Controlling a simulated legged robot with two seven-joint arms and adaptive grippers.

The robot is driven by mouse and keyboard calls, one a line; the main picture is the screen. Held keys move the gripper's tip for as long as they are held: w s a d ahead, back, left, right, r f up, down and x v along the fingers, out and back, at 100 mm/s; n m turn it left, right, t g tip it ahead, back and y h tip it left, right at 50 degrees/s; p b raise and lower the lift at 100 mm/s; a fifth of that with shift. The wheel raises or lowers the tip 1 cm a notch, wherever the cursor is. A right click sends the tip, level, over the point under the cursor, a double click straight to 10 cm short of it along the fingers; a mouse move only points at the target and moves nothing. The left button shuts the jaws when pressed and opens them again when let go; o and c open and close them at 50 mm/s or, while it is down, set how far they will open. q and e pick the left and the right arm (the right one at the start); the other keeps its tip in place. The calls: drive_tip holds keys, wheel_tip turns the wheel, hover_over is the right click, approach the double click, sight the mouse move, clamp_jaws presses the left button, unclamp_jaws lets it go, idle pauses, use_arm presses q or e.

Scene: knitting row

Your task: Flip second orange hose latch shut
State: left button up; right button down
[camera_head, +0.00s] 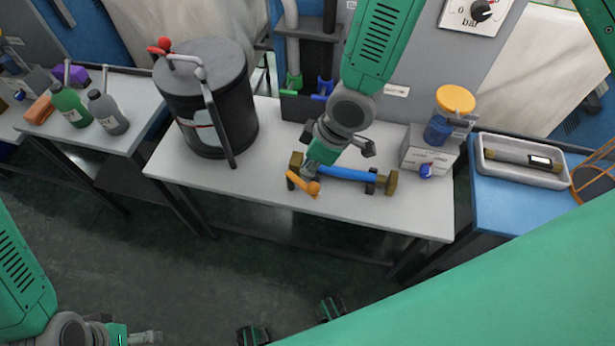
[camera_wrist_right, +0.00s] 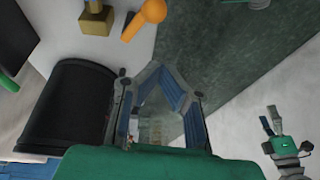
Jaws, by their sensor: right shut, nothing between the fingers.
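The blue hose (camera_head: 350,174) lies on the white table between brass end blocks. An orange latch lever (camera_head: 303,184) with a round knob sits at its left end, tilted toward the front edge. In the right wrist view the orange lever (camera_wrist_right: 146,17) shows beside a brass block (camera_wrist_right: 97,20) at the top. My right gripper (camera_head: 312,168) is just above and behind that lever, shut and empty; contact cannot be told. It fills the middle of the wrist view (camera_wrist_right: 155,75). A second orange latch is not discernible. My left gripper (camera_head: 148,338) is low at the left, away from the table.
A black drum (camera_head: 205,100) with a red-tipped handle stands left on the table. A grey box (camera_head: 428,150) with a blue knob stands right. Green and blue valves are behind. A blue table (camera_head: 505,205) with a tray is at far right. The front floor is mostly open.

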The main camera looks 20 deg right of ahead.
wheel_tip(320, 180, up, 2)
drive_tip(key=w+n, duration=0.1)
drive_tip(key=w, duration=0.1)
approach(303, 181)
drive_tip(key=s+a+f, duration=0.1)
drive_tip(key=a+f, duration=0.3)
drive_tip(key=f, duration=0.1)
idle(0.5)
drive_tip(key=shift+s+d, duration=0.1)
